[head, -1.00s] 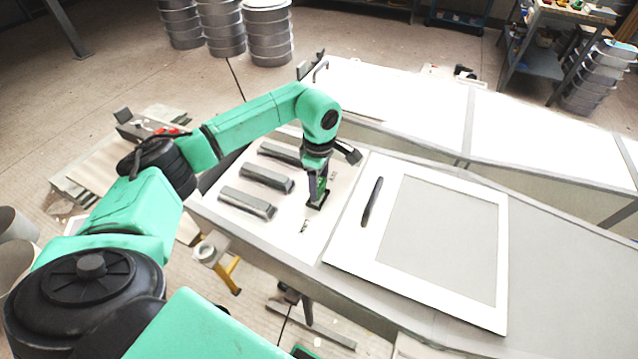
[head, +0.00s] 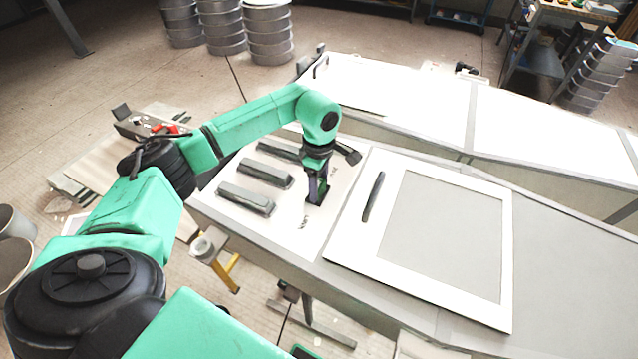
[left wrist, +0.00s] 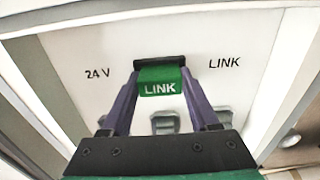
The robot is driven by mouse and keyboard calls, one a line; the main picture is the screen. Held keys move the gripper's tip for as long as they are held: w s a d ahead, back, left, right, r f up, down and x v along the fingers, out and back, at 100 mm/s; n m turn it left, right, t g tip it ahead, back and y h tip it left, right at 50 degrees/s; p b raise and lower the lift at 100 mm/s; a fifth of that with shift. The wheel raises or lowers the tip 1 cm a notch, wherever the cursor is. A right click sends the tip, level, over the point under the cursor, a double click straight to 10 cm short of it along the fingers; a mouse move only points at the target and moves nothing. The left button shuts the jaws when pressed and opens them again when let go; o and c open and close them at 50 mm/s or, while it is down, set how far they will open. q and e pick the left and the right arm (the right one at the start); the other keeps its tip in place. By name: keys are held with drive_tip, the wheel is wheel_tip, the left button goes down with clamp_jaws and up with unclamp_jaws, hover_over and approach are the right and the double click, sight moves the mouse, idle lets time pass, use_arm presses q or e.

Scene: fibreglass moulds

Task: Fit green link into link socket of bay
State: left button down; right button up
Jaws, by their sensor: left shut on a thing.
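My left gripper (head: 316,196) points down over a white panel (head: 290,222) on the bench. In the left wrist view its two purple fingers (left wrist: 160,92) are shut on the green link (left wrist: 160,88), a block marked "LINK" in white. A black rim (left wrist: 160,62) shows just beyond the link's far edge, over the panel between the printed words "24 V" and "LINK". I take it for a socket edge. The link's underside is hidden, so I cannot tell how deep it sits. My right gripper is not in view.
Several grey bars (head: 246,198) lie on the panel left of the gripper. A white frame (head: 342,246) with a dark handle-like bar (head: 373,197) lies to the right. Grey bench top (head: 560,270) is clear at far right.

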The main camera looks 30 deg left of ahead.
sight(319, 184)
use_arm(q)
drive_tip(key=shift+c, duration=0.3)
unclamp_jaws()
drive_tip(key=shift+w+r, duration=0.1)
drive_tip(key=shift+r, duration=0.4)
wheel_tip(319, 184, up, 14)
drive_tip(key=b, duration=0.3)
drive_tip(key=shift+f, duration=0.25)
